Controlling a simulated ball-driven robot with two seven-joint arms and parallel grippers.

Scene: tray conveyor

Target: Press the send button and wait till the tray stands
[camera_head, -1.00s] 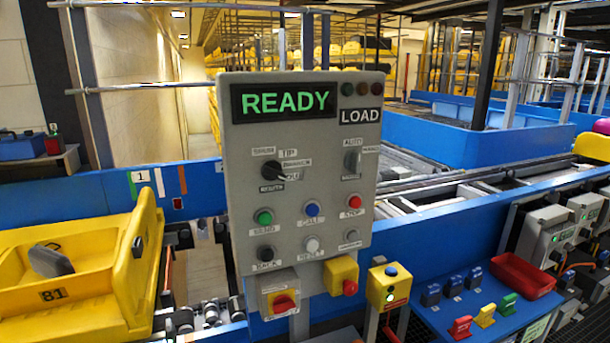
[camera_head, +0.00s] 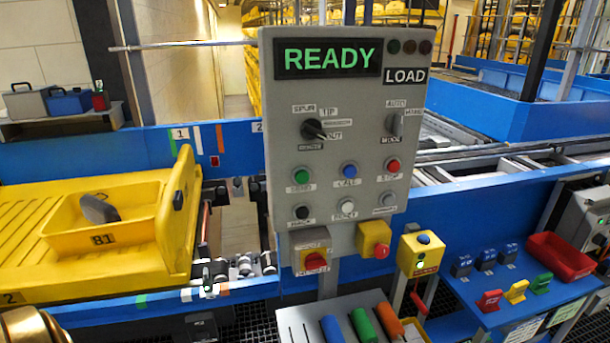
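The green send button (camera_head: 302,173) is at the left of the upper button row on the grey control panel (camera_head: 355,150). The panel's display (camera_head: 328,59) reads READY in green, with a LOAD plate (camera_head: 405,76) beside it. A large yellow tray (camera_head: 172,240) is on the conveyor left of the panel. A grey object (camera_head: 98,208) lies in its recess, above a dark marking that looks like B1. Neither of my grippers is in view, and nothing touches the button.
Rollers (camera_head: 245,264) show between tray and panel. Below the panel are a red knob (camera_head: 315,261), a red mushroom button (camera_head: 381,252) and coloured cylinders (camera_head: 362,324). A blue shelf at right holds a red bin (camera_head: 560,257). The space before the panel is clear.

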